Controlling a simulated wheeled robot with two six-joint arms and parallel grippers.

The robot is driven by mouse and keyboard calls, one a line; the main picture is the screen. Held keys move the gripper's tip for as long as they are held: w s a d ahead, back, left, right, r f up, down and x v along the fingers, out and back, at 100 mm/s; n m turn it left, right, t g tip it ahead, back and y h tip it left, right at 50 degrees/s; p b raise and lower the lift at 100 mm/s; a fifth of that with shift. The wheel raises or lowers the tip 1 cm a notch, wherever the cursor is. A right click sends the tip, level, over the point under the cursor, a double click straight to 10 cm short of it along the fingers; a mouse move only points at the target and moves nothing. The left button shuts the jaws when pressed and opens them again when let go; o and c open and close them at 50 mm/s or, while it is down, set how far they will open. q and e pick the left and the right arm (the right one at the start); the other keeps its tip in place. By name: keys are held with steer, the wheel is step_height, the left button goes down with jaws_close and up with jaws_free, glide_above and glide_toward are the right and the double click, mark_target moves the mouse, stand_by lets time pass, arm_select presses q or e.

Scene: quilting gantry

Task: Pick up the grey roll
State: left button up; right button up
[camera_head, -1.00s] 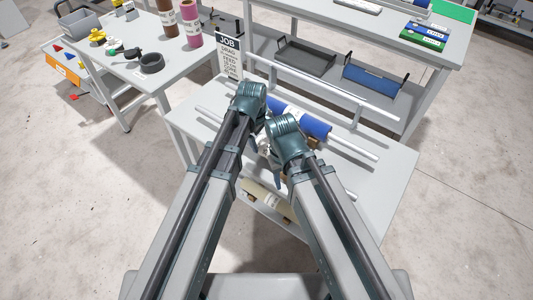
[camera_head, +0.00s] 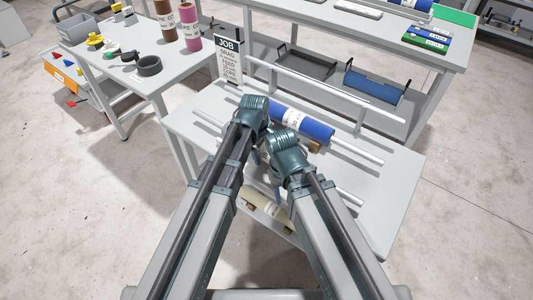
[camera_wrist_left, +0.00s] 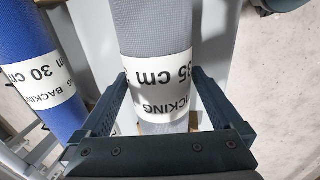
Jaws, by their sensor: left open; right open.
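The grey roll (camera_wrist_left: 155,28), with a white band label reading 35 cm, stretches away between the two fingers of my left gripper (camera_wrist_left: 158,78) in the left wrist view. The fingers stand apart on either side of the roll near its label; I cannot tell whether they touch it. In the head view my arms hide most or all of the grey roll. My left gripper (camera_head: 256,158) is mostly hidden behind its own wrist there. My right gripper (camera_head: 276,190) is lower, beside it, partly hidden by its wrist.
A blue roll (camera_head: 318,131) lies on the table just beyond, and beside the grey roll in the left wrist view (camera_wrist_left: 24,45). A cream roll (camera_head: 268,207) lies at the near side. A JOB sign (camera_head: 227,62) stands at the table's back left. The table's right side is clear.

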mark_target(265, 143)
arm_select(q)
jaws_close()
stand_by(0.3)
steer(key=shift+r, duration=0.15)
step_height(265, 143, up, 15)
steer(key=p, duration=1.4)
steer(key=shift+f+p, duration=0.2)
steer(key=shift+p, duration=0.2)
